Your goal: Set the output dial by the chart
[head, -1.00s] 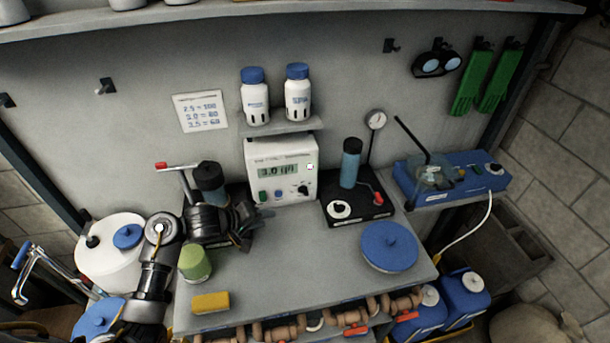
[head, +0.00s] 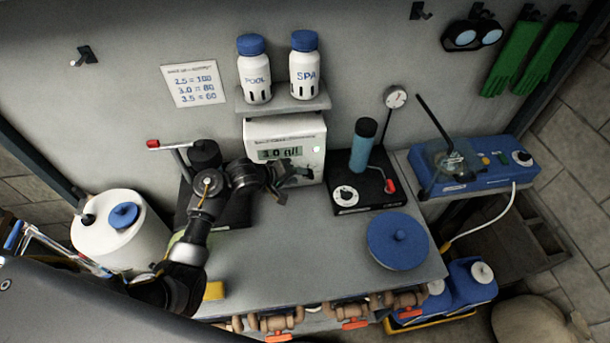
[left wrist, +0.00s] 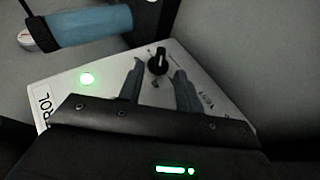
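The white controller box (head: 260,134) stands at the back of the bench, its display (head: 279,153) reading about 3.0 g/l. The paper chart (head: 195,85) on the wall reads 2.5 = 100, 3.0 = 80, 3.5 = 60. My left gripper (head: 300,178) is in front of the box's lower panel and hides its dial in the head view. In the left wrist view the black dial (left wrist: 158,62) lies between the tips of my left gripper (left wrist: 157,78), with gaps on both sides. The fingers are open. A green light (left wrist: 87,78) glows on the panel. My right gripper is out of view.
Pool (head: 254,80) and spa (head: 304,75) bottles stand on a small shelf (head: 283,103) above the box. A black stand with a blue cylinder (head: 361,148) is close on the right. A blue lid (head: 397,241) lies at the bench's right front.

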